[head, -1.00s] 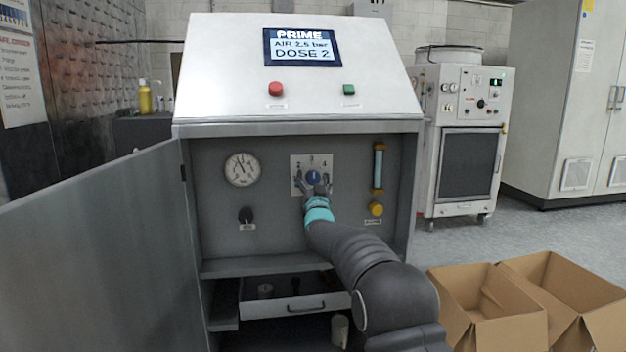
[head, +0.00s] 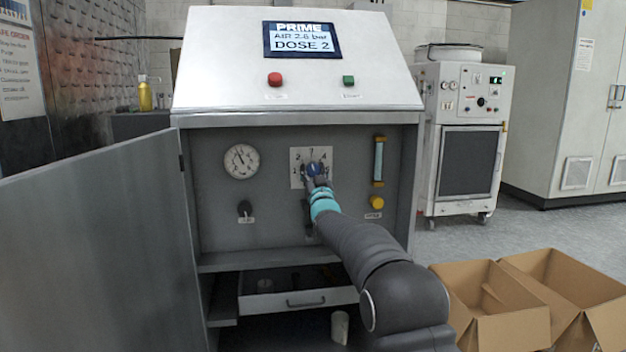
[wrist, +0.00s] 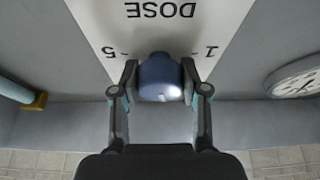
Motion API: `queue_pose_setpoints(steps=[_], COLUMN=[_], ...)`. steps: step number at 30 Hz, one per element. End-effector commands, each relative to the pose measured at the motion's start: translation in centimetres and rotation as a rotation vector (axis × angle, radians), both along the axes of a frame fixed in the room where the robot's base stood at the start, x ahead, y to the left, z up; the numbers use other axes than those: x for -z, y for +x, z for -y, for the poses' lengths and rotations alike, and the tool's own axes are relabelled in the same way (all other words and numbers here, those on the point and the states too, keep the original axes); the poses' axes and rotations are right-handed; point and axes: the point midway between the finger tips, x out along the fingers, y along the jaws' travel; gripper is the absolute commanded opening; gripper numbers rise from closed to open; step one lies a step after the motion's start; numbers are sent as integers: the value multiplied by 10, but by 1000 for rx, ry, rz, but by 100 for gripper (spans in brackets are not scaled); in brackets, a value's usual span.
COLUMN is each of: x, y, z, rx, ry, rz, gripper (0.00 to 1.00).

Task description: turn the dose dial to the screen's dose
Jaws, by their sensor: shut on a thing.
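The blue dose dial (head: 314,169) sits on a white plate with printed numbers (head: 297,155) in the cabinet's recessed panel. In the wrist view the dial (wrist: 160,80) is upside down between the fingers, with "DOSE", "5" and "1" printed around it. My gripper (wrist: 160,92) is shut on the dial, one finger on each side; it also shows in the head view (head: 315,180). A pale mark shows on the dial's lower edge in the wrist view; which number it points to I cannot tell. The screen (head: 302,39) reads "PRIME", "AIR 2.6 bar", "DOSE 2".
A pressure gauge (head: 241,161) and a black knob (head: 245,208) are left of the dial. A flow tube (head: 379,160) and a yellow knob (head: 376,203) are right of it. The open cabinet door (head: 90,240) stands at left. Cardboard boxes (head: 500,325) are at lower right.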

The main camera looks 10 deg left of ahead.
Motion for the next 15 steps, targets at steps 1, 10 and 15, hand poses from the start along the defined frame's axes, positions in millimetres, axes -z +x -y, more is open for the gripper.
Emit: queue_pose_setpoints(steps=[1,10,15], x=[4,0,-2], y=[0,0,0], z=[1,1,1], rx=[0,1,1], ry=[-39,-298,-425], rz=[15,89,123], gripper=[10,10,10])
